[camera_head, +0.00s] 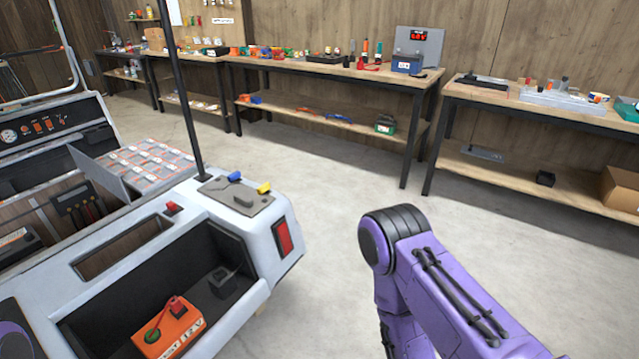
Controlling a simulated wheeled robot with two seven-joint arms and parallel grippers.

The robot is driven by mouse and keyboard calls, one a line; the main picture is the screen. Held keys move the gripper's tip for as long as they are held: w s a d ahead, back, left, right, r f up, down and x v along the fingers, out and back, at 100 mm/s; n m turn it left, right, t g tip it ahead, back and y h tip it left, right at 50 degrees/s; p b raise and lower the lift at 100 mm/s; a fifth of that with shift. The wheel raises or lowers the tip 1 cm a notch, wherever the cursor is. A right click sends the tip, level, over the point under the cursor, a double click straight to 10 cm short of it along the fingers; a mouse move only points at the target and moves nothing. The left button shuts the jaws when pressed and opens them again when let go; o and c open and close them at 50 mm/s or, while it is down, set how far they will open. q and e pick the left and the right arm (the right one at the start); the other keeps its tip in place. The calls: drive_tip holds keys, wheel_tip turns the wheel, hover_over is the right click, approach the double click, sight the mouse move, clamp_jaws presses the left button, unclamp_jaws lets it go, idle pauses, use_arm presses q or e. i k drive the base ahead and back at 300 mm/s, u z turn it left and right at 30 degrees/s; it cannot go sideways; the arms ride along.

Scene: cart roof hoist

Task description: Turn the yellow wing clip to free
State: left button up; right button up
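The yellow wing clip (263,188) is small and sits at the right end of a grey plate (238,197) on the rear corner of the white cart (272,215). A blue clip (235,176) is beside it on the same plate, to its left. A dark lever-like piece lies between them on the plate. I cannot tell from this distance whether the yellow clip is locked or free. My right arm is at the lower right, well apart from the clip, and its gripper is out of view. My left gripper is out of view too.
A dark upright post (187,90) rises beside the plate. The cart's open rear bay holds an orange box (170,328) with a red lever. A red knob (172,207) is on the cart's rim. Workbenches (330,72) line the back wall. The floor between is clear.

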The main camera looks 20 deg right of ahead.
sight(265, 189)
drive_tip(key=z, duration=0.75)
drive_tip(key=k, duration=0.45)
drive_tip(key=u, duration=0.65)
drive_tip(key=i, duration=1.7)
drive_tip(key=z, duration=0.5)
